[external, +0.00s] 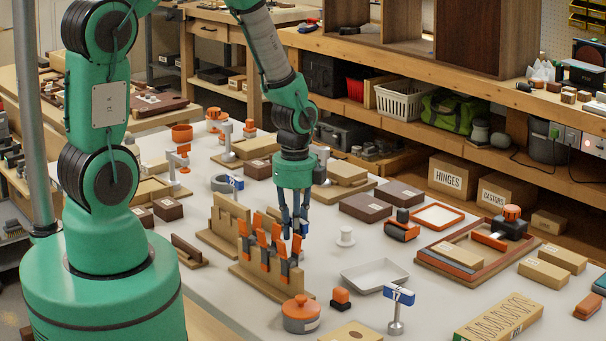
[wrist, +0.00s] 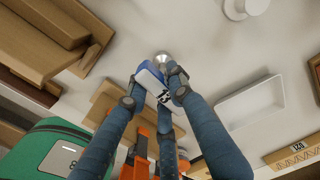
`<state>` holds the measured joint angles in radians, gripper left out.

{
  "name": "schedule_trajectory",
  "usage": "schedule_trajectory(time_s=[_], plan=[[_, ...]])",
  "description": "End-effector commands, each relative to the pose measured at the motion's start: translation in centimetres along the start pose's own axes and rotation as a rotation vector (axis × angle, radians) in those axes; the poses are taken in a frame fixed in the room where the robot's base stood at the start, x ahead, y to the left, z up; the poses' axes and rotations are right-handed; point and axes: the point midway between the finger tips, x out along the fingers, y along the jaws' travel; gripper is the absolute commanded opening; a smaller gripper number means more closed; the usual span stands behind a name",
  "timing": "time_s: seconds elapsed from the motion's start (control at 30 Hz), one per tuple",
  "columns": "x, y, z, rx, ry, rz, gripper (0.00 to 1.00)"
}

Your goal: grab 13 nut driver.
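The nut driver marked 13 (wrist: 154,82) has a blue and white head with a dark number; it shows in the wrist view between my fingertips. Its silver round foot (wrist: 162,57) appears just beyond the head, against the pale table top. In the external view its blue head (external: 304,229) is small and partly hidden by my fingers. My gripper (external: 293,232) points straight down beside the orange-handled tools in the wooden rack. In the wrist view the fingers of my gripper (wrist: 156,96) are around the head, close to both sides; whether they press on it is unclear.
A wooden rack (external: 262,282) with several orange-handled tools stands just left of my gripper. Another blue-headed tool (external: 398,295) stands in front. An orange-lidded pot (external: 300,315) is nearer the camera.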

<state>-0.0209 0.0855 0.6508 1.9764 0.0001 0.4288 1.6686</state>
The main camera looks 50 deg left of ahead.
Motion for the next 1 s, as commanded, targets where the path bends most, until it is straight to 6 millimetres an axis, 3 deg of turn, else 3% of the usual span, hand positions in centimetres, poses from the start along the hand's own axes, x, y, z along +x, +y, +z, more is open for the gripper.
schedule_trajectory(time_s=[0.47,1.0], plan=[[-1.0,-0.1,0.0,0.0,0.0,-0.003,0.0],[-8.5,0.0,0.0,0.0,0.0,-0.001,0.0]])
